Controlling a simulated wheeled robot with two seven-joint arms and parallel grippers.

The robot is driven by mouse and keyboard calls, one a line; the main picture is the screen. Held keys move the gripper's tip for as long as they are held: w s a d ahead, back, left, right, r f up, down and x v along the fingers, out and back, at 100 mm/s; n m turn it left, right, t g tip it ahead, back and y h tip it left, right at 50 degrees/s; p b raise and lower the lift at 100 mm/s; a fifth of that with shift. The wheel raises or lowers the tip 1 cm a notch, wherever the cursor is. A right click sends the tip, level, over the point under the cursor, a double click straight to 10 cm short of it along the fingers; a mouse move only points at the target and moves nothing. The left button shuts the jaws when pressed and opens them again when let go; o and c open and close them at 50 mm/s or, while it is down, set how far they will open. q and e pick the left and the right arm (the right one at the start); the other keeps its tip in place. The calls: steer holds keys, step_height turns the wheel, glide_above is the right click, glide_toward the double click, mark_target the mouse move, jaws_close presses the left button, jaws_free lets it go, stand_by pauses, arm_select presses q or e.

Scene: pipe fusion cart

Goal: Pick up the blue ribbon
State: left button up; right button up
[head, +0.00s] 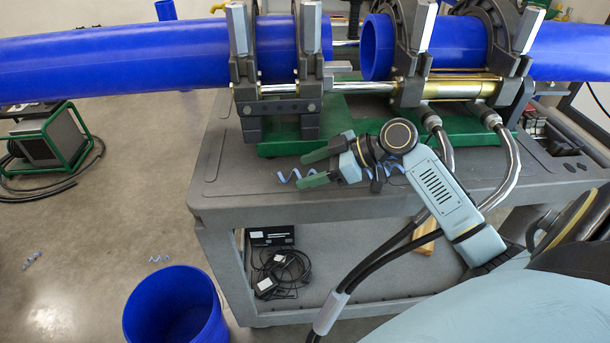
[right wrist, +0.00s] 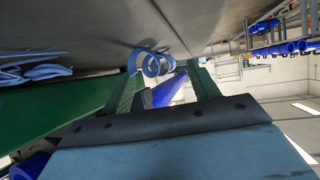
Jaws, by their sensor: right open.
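A curly blue ribbon (head: 285,177) lies on the grey cart top, near its front edge. My right gripper (head: 311,168) is open just above the cart top, with its green fingers pointing left. The ribbon's left end shows beyond the lower finger, and part of it is hidden behind the gripper. In the right wrist view, a ribbon coil (right wrist: 152,64) appears between the fingertips of the open gripper (right wrist: 163,78); I cannot tell whether either finger touches it. My left gripper is not in view.
The fusion machine with clamps (head: 279,95) and blue pipes (head: 130,55) stands behind the gripper on the cart (head: 225,205). A blue bin (head: 177,308) stands on the floor front left. More curls (head: 159,259) lie on the floor.

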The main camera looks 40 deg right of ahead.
mark_target(312, 171)
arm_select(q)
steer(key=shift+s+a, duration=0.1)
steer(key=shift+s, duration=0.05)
arm_select(e)
steer(key=c, duration=1.1)
